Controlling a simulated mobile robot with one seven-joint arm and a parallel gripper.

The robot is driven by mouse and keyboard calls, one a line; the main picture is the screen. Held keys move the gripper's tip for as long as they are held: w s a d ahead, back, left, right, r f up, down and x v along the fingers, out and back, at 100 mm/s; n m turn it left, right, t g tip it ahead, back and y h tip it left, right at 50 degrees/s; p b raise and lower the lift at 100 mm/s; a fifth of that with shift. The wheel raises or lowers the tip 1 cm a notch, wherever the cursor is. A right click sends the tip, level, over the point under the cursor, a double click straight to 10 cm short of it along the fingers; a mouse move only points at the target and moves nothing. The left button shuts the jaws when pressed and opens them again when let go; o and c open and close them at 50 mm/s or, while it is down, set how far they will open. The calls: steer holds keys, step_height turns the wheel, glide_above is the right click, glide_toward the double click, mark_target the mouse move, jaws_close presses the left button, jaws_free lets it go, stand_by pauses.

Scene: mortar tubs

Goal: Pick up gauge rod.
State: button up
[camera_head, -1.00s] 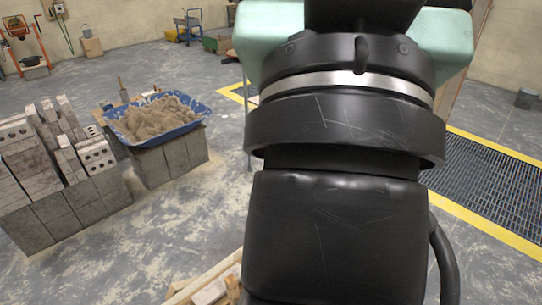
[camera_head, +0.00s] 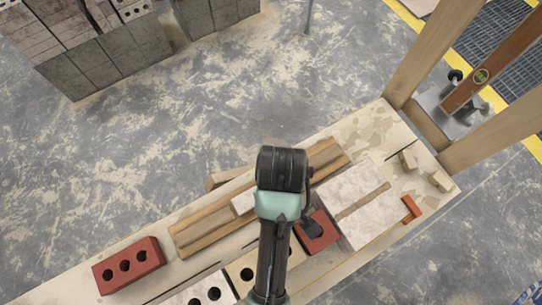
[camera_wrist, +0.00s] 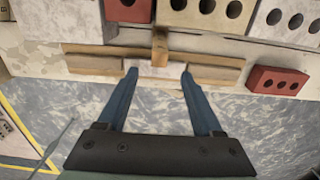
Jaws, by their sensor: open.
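A long wooden piece, the likeliest gauge rod, lies on the bench in the head view (camera_head: 205,231), partly hidden under my arm. It has a pale middle part. In the wrist view its wooden ends (camera_wrist: 212,74) show left and right of that pale part. My gripper (camera_wrist: 160,72) is open and empty. Its two blue fingers point at the pale part, one towards each side of it. In the picture they overlap its near edge; I cannot tell the remaining gap. In the head view the fingers are hidden behind my arm.
The bench (camera_head: 70,280) also holds a red brick with holes (camera_head: 129,265), pale blocks, another red brick (camera_head: 317,232), small wood blocks (camera_head: 408,160) and an orange piece (camera_head: 411,209). Wooden posts (camera_head: 435,50) rise at the right. Open floor lies beyond the bench.

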steer(key=f, duration=0.4)
steer(key=s+f, duration=0.1)
steer(key=f, duration=0.1)
steer(key=shift+f, duration=0.4)
steer(key=f, duration=0.4)
steer(key=w+f, duration=0.1)
steer(key=shift+d+f, duration=0.1)
steer(key=shift+f, duration=0.3)
jaws_close()
stand_by(0.6)
